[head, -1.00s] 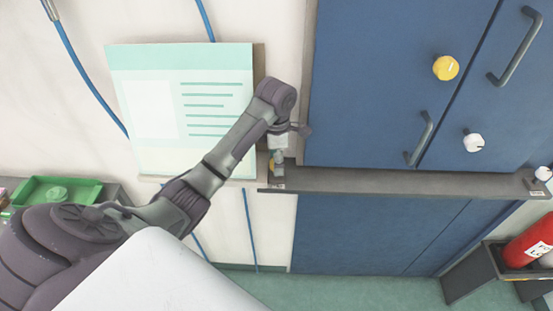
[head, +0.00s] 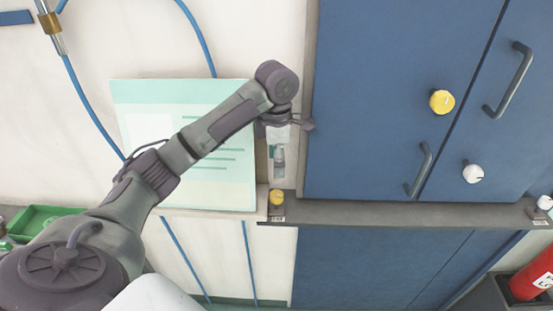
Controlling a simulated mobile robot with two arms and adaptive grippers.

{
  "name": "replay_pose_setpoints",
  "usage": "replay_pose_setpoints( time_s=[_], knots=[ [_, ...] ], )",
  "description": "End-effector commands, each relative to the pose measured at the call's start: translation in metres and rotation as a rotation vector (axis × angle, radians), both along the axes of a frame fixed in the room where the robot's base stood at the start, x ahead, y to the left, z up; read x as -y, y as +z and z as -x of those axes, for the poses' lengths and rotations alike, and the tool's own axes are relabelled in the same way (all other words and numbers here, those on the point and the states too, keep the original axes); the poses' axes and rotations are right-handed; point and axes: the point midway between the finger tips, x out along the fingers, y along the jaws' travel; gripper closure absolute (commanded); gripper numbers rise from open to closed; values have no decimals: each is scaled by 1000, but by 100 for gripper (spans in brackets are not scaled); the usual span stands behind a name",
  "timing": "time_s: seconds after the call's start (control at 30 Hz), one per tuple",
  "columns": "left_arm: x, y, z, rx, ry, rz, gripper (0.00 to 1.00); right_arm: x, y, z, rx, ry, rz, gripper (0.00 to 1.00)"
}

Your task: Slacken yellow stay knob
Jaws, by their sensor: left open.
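A round yellow knob (head: 442,102) sits on the blue cabinet door. A smaller yellow knob (head: 276,196) sits at the left end of the grey ledge, above a small label. The view does not show which one is the stay knob. My left gripper (head: 294,123) is open beside the cabinet's left edge. It is above the smaller yellow knob and well left of the larger one, apart from both. Its fingers are small and partly hidden by its own wrist. My right gripper is not in view.
White knobs sit on the right door (head: 473,173) and at the ledge's right end (head: 544,202). Door handles (head: 419,170) (head: 509,80) stick out. A green tray (head: 36,222) is at left, a red extinguisher (head: 531,275) at lower right.

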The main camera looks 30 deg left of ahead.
Motion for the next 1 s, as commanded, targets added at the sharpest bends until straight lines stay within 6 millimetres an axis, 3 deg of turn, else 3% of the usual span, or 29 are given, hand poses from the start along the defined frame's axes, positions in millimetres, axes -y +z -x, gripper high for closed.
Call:
replay_pose_setpoints(
  time_s=[0.47, 0.67, 1.0],
  knots=[
    [0, 3, 0, 1, -60, 1, 35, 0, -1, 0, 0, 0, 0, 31],
    [0, 6, -2, 1, -443, -3, 35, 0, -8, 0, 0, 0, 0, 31],
    [1, 14, -3, 0, -1383, -5, 35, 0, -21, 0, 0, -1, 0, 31]
  ],
)
